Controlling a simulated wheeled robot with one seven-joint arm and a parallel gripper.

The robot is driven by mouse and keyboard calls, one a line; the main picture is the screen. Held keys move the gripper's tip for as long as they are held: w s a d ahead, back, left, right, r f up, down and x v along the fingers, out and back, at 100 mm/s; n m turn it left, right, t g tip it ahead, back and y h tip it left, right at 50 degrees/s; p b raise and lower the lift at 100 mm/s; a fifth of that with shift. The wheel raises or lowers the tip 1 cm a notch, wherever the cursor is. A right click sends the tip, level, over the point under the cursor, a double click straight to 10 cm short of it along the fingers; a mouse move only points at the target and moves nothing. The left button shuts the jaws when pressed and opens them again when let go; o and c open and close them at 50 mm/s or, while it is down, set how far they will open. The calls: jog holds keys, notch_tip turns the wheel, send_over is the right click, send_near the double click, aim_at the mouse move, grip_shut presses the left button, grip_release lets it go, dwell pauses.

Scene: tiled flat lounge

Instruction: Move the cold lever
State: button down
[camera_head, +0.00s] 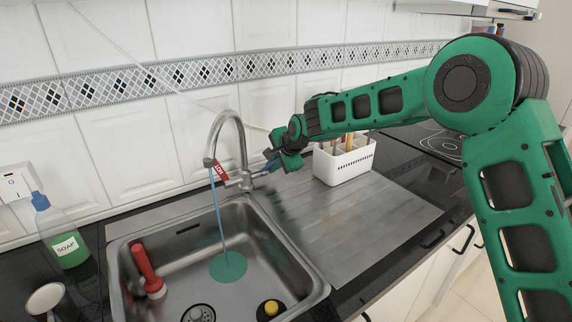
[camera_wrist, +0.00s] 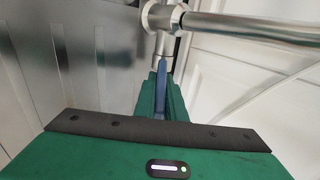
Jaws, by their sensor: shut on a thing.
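The cold lever is a thin blue handle (camera_wrist: 161,88) on the right side of the metal tap (camera_head: 228,135). My gripper (camera_wrist: 160,98) is shut on it, with a green finger on either side of the blue handle in the wrist view. In the head view my gripper (camera_head: 279,161) is at the tap's right side, and the fingers partly hide the lever. A red tag marked HOT (camera_head: 220,171) is on the tap's left side. A blue stream (camera_head: 221,225) falls from the spout to a blue-green patch (camera_head: 228,267) in the sink.
The steel sink (camera_head: 118,262) holds a red-handled tool (camera_head: 147,268) and a yellow-topped item (camera_head: 271,308). A soap bottle (camera_head: 66,240) and a cup (camera_head: 48,299) stand at left. A white utensil holder (camera_head: 343,166) stands close to the right of my gripper.

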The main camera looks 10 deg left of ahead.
dwell(0.4)
jog(key=c, duration=1.8)
grip_release()
jog(key=v, duration=1)
jog(key=shift+s+d+r, duration=0.2)
jog(key=shift+d, duration=0.1)
jog(key=shift+d, duration=0.1)
